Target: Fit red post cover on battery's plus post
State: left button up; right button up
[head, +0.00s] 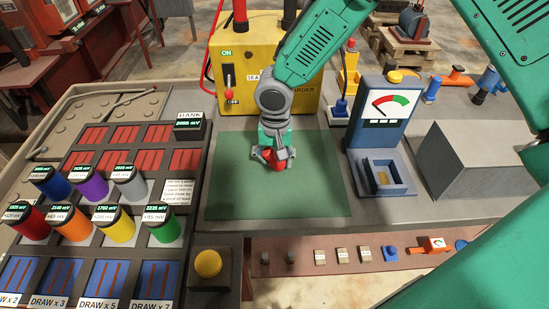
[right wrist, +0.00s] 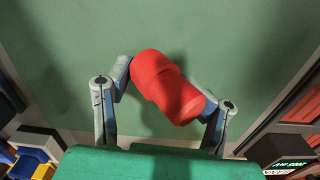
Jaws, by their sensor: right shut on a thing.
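My right gripper (head: 275,158) is over the green mat (head: 235,190) in the head view, shut on the red post cover (head: 269,155). In the right wrist view the red post cover (right wrist: 168,86) is a thick, rounded red piece lying slanted between the two fingertips (right wrist: 167,90). Green mat surface shows behind it. Whether the cover touches the mat is hard to tell. My left gripper is not in view. I cannot make out the battery or its plus post for sure in either view.
Left of the mat is a panel with several coloured cylinders (head: 129,185). A yellow charger (head: 240,60) stands behind the mat. To the right are a blue gauge stand (head: 385,115) and a grey block (head: 480,160). A yellow button (head: 208,263) is at the front.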

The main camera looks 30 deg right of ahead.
jog(key=shift+f, duration=0.2)
jog(key=o, duration=1.4)
jog(key=shift+d, duration=0.15)
jog(key=shift+o, duration=0.7)
jog(key=shift+d, duration=0.15)
notch_tip(320, 180, up, 14)
jog(key=shift+d, duration=0.15)
jog(key=shift+f, duration=0.15)
